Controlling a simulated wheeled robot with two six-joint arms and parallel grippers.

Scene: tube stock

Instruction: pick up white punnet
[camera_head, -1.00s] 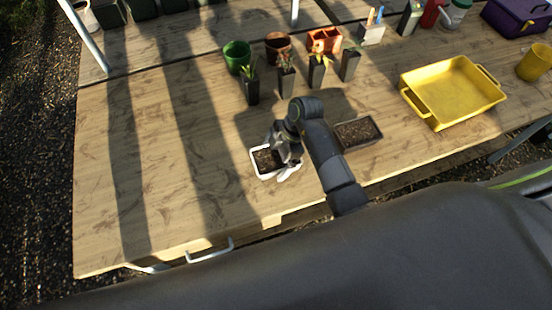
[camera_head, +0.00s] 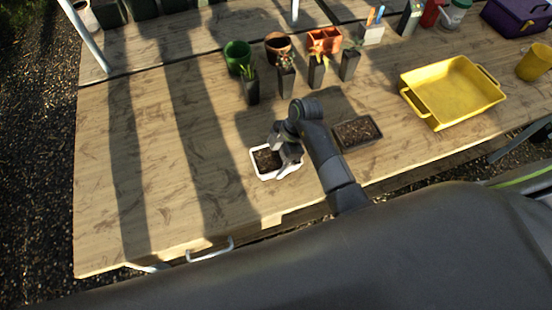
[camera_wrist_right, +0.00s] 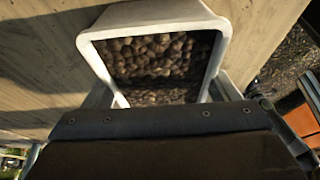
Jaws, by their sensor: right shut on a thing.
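The white punnet (camera_head: 262,174) holds dark brown soil and sits near the front edge of the wooden bench, left of my right arm. My right gripper (camera_head: 283,160) is over its right side. In the right wrist view the punnet's white rim (camera_wrist_right: 150,14) fills the upper middle, with brown lumpy soil inside. The gripper body hides its near part. The right gripper is shut on the punnet; the fingertips are mostly hidden. I cannot tell if the punnet is lifted off the bench. My left gripper is not in view.
A dark soil-filled tray (camera_head: 358,132) stands just right of my right gripper. Several black potted plants, such as this one (camera_head: 250,88), stand behind, with a green pot (camera_head: 237,55). A yellow tray (camera_head: 452,92) lies at right. The bench's left part (camera_head: 140,170) is clear.

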